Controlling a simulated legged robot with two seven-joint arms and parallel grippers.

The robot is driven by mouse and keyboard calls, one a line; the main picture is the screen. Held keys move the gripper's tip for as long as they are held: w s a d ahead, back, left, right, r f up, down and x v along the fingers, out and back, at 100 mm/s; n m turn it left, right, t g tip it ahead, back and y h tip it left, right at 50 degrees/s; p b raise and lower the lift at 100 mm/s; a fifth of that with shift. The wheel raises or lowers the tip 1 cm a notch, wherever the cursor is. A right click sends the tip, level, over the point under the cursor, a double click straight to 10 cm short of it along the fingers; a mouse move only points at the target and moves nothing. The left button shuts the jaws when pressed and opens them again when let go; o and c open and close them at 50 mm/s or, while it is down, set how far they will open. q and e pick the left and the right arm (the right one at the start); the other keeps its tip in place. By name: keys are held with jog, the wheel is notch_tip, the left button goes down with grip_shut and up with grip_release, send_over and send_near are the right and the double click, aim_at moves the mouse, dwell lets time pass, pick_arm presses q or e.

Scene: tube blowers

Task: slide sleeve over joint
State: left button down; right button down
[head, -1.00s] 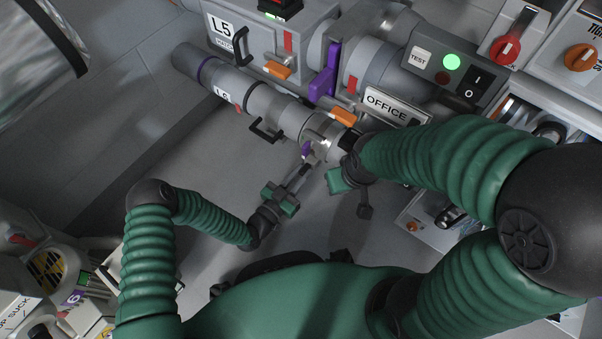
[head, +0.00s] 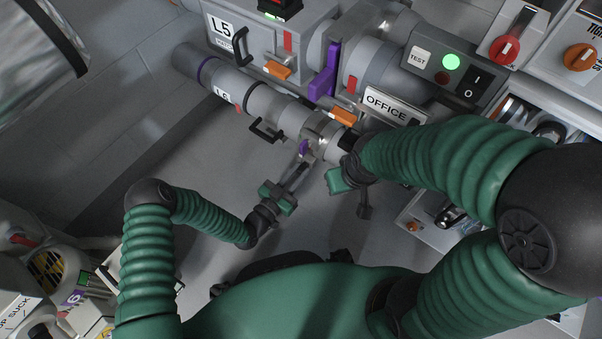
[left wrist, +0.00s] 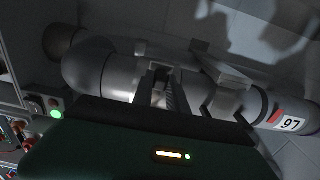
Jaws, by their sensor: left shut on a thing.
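A grey tube labelled L6 (head: 262,102) runs diagonally through the upper middle of the head view. A shiny metal sleeve (head: 322,130) is around the tube near its lower right end, with a purple tab (head: 304,147) on its near side. My left gripper (head: 301,168) reaches up from below and is shut on the sleeve at the tab. In the left wrist view, its fingers (left wrist: 190,92) are against the tube. The joint under the sleeve is hidden. My right gripper (head: 350,165) is beside the tube's right end; its fingers are mostly hidden by its own body.
A black handle (head: 267,131) sticks out from the L6 tube. Above are the L5 box (head: 245,40), a purple lever (head: 324,75), an orange latch (head: 344,117) and the OFFICE sign (head: 390,105). A test panel (head: 450,72) shows a green light. Open floor lies below the tube.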

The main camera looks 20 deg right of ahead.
pick_arm(q)
jog(key=w+a, duration=0.1)
jog(key=w, duration=0.1)
jog(key=w+a, duration=0.1)
jog(key=a, duration=0.1)
jog(key=shift+w, duration=0.35)
jog(key=c, duration=1.3)
grip_release()
jog(key=p+v, duration=0.7)
jog(key=v, duration=1)
jog(key=shift+f, duration=0.15)
